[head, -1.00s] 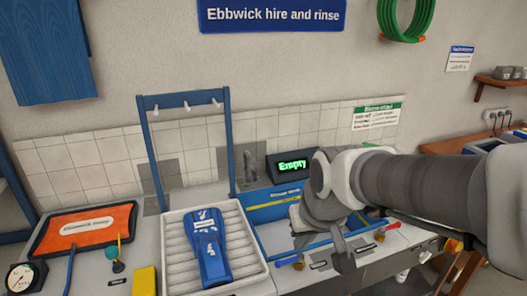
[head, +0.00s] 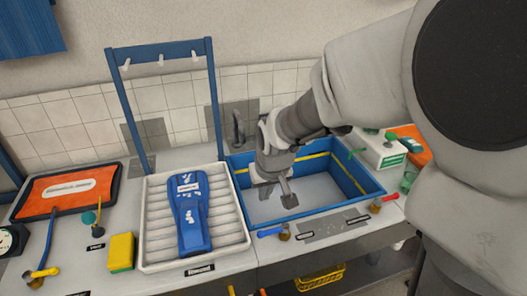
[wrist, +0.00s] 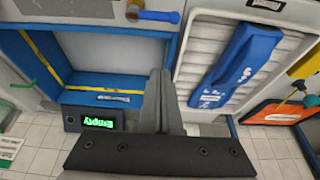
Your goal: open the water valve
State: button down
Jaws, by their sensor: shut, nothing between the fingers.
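A blue-handled valve (head: 271,233) with a brass body sits on the counter at the front left of the blue-walled basin (head: 349,179). Its handle lies sideways, pointing left. It also shows at the top of the wrist view (wrist: 157,15). A red-handled valve (head: 381,199) sits at the basin's front right. The labels near them are too small to read. My gripper (head: 289,198) is shut and empty, pointing down over the basin's left part, behind the blue-handled valve and apart from it. Its fingers also show closed together in the wrist view (wrist: 162,95).
A white ribbed tray (head: 155,257) with a blue suit-like item (head: 190,225) stands left of the basin. A display reads "Empty" (wrist: 97,122).

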aim_at(272, 232)
jog(key=shift+f, duration=0.1)
jog(key=b+x, duration=0.1)
jog(key=x, duration=0.8)
jog(key=shift+s+d+f, duration=0.15)
jog(key=shift+s+f, duration=0.15)
jog(key=shift+s, duration=0.25)
jog(key=shift+s+d+f, duration=0.15)
jog(key=shift+s+f, duration=0.1)
jog(key=shift+s, duration=0.3)
jog(key=shift+s+d+f, duration=0.15)
jog(key=shift+s+d, duration=0.05)
jog(key=shift+s, duration=0.45)
